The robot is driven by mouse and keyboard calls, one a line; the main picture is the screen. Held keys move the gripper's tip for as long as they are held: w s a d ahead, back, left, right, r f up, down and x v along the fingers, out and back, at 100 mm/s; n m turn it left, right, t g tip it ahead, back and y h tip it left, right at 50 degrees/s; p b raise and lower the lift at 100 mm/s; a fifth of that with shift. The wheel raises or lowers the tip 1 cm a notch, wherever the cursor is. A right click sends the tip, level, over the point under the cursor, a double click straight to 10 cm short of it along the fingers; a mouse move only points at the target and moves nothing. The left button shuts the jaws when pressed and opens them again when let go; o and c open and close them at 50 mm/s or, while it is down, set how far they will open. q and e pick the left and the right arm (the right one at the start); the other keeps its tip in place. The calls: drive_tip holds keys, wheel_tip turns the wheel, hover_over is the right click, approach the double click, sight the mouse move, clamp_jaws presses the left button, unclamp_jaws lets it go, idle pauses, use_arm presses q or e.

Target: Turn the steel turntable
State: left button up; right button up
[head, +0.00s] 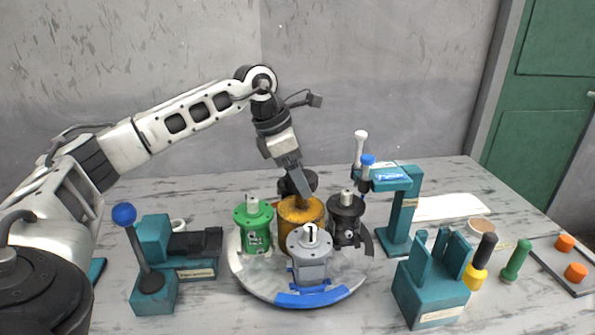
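The steel turntable (251,278) is a round grey disc on the table, with a blue band (313,297) along its front edge. It bears several motors: a green one (254,229) at left, a grey one (309,258) in front, a black one (346,219) at right, a yellow-orange one (291,212) in the middle and a dark one partly hidden behind. My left gripper (304,198) reaches down from above at the yellow-orange motor. Its fingers look edge-on, so I cannot tell their opening or whether they touch anything. My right gripper is not in view.
A teal vise and blue-knobbed lever (150,280) stand left of the turntable. A teal press (401,215) stands close at its right. A teal block holder (431,294), a yellow-black tool (479,265), a green handle (516,262) and an orange-button panel (547,258) lie farther right.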

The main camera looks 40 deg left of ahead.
use_arm(q)
drive_tip(key=v, duration=1.6)
drive_tip(key=shift+p, duration=0.3)
drive_tip(key=shift+s+f, duration=0.1)
